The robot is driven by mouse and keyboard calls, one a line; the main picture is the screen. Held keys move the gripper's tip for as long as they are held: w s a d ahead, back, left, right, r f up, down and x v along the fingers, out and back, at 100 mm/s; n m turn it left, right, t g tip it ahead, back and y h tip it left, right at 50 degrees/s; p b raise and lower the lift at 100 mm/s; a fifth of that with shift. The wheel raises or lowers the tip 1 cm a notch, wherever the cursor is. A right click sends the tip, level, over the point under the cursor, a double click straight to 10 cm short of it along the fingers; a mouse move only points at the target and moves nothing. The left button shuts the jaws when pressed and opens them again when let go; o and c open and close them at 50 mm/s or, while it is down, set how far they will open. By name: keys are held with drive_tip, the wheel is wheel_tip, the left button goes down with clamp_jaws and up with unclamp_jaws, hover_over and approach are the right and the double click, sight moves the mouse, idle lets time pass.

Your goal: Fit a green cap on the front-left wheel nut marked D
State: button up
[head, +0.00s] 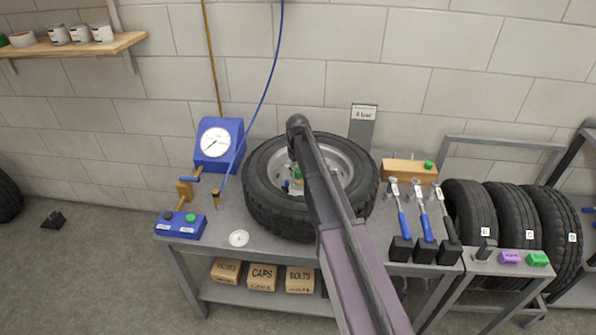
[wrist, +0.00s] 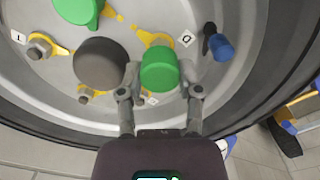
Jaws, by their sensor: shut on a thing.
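The wheel (head: 262,190) lies flat on the bench, and its grey rim (wrist: 235,75) fills the wrist view. My gripper (wrist: 160,76) is shut on a green cap (wrist: 158,62), one finger on each side. Another green cap (wrist: 78,10) is at the top left. Bare nuts (wrist: 39,48) show at the left and lower left. In the head view my arm hides much of the wheel.
A dark round hub (wrist: 100,62) stands close left of the gripper. A blue-tipped valve stem (wrist: 220,47) stands close right. An orange block (head: 405,168) with a green cap (head: 429,165), several blue-handled tools (head: 423,222) and a blue gauge box (head: 219,145) surround the wheel.

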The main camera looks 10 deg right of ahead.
drive_tip(key=shift+f+b, duration=1.1)
drive_tip(key=shift+f, duration=0.15)
drive_tip(key=o, duration=1)
drive_tip(key=shift+r, duration=0.15)
drive_tip(key=shift+r+p, duration=3.9)
drive_tip(key=shift+p, duration=0.1)
drive_tip(key=s+m, duration=0.1)
drive_tip(key=s, duration=0.8)
drive_tip(key=s+m, duration=0.2)
drive_tip(key=s, duration=0.8)
drive_tip(key=s+m, duration=0.1)
drive_tip(key=s, duration=0.9)
drive_tip(key=shift+s+d+m, duration=0.15)
drive_tip(key=shift+m, duration=0.15)
